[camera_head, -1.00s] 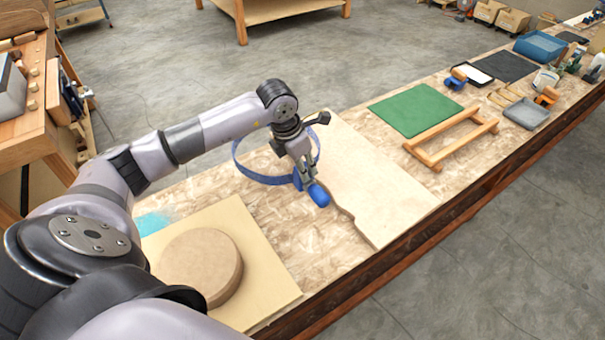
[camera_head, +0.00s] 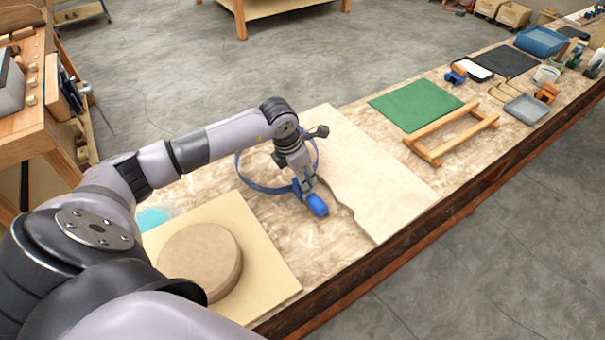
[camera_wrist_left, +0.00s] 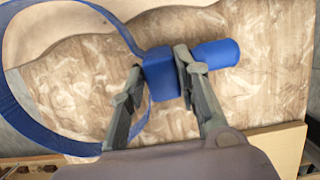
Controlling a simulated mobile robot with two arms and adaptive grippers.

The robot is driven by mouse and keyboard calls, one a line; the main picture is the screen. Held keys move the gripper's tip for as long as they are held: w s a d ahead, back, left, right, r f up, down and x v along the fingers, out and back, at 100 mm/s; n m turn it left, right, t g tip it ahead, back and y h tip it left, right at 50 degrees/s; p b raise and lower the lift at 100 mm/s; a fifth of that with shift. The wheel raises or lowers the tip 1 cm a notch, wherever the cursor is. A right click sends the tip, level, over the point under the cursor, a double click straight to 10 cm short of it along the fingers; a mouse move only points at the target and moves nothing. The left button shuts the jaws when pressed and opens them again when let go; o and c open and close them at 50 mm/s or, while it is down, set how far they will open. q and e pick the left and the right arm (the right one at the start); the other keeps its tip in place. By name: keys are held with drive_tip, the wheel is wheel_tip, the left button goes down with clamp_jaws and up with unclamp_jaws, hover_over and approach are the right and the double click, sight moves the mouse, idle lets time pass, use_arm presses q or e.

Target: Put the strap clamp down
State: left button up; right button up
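The strap clamp (camera_head: 316,205) is a blue band loop with a blue block and rounded handle. My left gripper (camera_head: 304,186) is shut on its block, just above or at the bench surface; contact with the bench is hard to tell. In the left wrist view the fingers (camera_wrist_left: 160,62) sit on either side of the blue block (camera_wrist_left: 160,78), with the handle (camera_wrist_left: 216,53) sticking out to the right. The band (camera_wrist_left: 30,125) loops to the left. In the head view the loop is partly hidden behind my arm. My right gripper is not in view.
A pale thin sheet with a wavy edge (camera_head: 375,190) lies right of the clamp. A round brown form (camera_head: 200,262) sits on a square board (camera_head: 265,262) at the near left. A green mat (camera_head: 415,105) and a wooden frame (camera_head: 450,140) lie farther right. Bare bench (camera_head: 325,245) lies in front.

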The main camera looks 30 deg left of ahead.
use_arm(q)
drive_tip(key=o, duration=0.4)
drive_tip(key=shift+r, duration=0.1)
drive_tip(key=shift+c, duration=0.2)
drive_tip(key=shift+r+p, duration=0.4)
drive_tip(key=shift+p, duration=0.05)
drive_tip(key=shift+a+r, duration=0.1)
drive_tip(key=shift+r, duration=0.25)
drive_tip(key=b+v, duration=0.3)
drive_tip(key=v, duration=0.8)
drive_tip(key=shift+s, duration=0.15)
